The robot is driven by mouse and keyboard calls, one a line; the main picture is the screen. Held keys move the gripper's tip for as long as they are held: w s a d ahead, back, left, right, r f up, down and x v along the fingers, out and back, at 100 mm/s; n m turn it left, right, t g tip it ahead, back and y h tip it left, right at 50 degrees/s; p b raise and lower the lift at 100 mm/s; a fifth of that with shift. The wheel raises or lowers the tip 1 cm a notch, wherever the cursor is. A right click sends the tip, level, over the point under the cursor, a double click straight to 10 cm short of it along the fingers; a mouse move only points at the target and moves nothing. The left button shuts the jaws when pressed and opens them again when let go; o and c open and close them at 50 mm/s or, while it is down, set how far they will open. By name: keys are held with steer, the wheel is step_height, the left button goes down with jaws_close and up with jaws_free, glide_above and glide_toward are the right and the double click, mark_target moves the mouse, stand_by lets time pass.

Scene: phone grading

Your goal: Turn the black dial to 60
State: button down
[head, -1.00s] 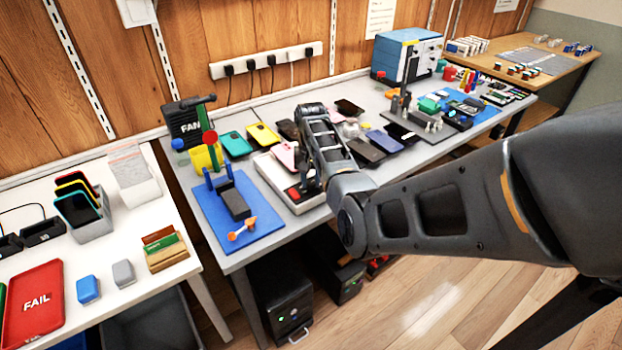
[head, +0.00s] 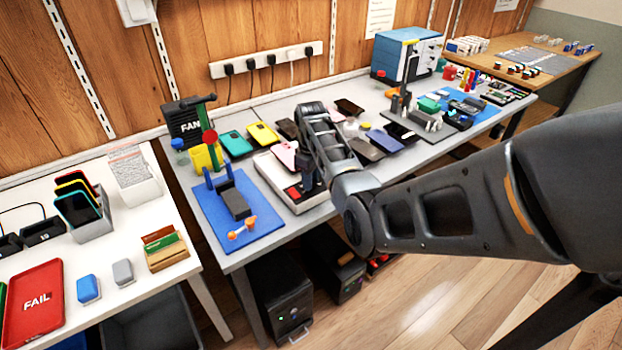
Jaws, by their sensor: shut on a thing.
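A pale box-shaped device (head: 271,174) with a small red patch (head: 293,192) on its top stands at the front edge of the grey bench. My gripper (head: 308,186) points down onto the device's top, just right of the red patch. Its jaws are shut on the black dial there. The dial is hidden by the dark jaws and cannot be told apart from them, and its marks are too small to read.
Several phones lie behind and to the right, close to my arm. A blue box-shaped unit (head: 390,55) stands at the back. A white table (head: 120,262) is at the left.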

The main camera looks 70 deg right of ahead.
steer(key=n, duration=1.2)
steer(key=shift+n, duration=0.3)
stand_by(0.4)
steer(key=c, duration=0.8)
jaws_free()
steer(key=shift+c, duration=0.2)
step_height(320, 180, up, 8)
steer(key=shift+f+b, duration=0.1)
steer(key=shift+b, duration=0.3)
